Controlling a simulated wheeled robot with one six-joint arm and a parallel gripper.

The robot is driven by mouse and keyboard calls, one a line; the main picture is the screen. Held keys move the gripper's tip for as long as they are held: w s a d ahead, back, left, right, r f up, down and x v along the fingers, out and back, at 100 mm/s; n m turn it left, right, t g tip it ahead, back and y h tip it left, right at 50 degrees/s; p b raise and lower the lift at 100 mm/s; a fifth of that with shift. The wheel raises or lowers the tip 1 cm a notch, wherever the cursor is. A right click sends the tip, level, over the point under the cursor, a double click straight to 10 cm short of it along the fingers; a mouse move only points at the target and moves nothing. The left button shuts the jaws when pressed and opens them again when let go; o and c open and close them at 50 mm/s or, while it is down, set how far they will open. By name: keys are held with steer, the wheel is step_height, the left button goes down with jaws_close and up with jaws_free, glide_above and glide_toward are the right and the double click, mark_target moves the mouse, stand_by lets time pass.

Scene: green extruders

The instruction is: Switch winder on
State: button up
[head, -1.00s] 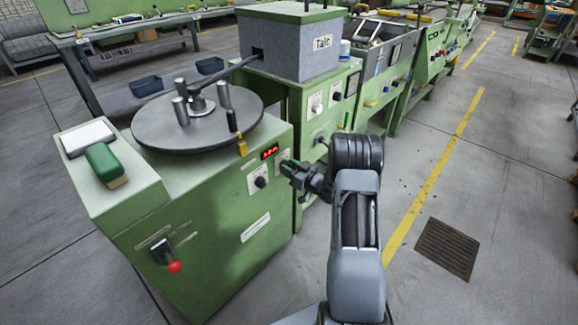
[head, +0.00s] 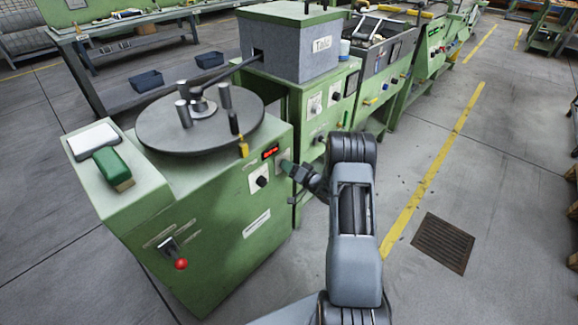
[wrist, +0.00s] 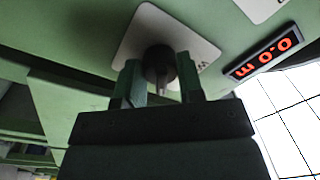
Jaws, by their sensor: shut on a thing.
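The green winder cabinet (head: 215,235) stands at left, with a dark round turntable (head: 200,125) on top. Its upper right panel has a red digital display (head: 270,151) and a black knob on a white plate (head: 261,181). The knob's pointer is partly hidden.
A red-tipped lever (head: 180,263) is low on the cabinet front. A green brush (head: 113,169) lies on its side shelf. A grey tank marked "Talc" (head: 300,45) stands behind. The floor right of the yellow line (head: 440,165) is open, with a drain grate (head: 443,242).

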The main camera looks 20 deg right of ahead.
steer(key=shift+m, duration=0.3)
stand_by(0.4)
steer(key=o, duration=0.9)
steer(key=shift+p+v, duration=0.9)
steer(key=shift+v, duration=6)
steer(key=shift+f, duration=0.15)
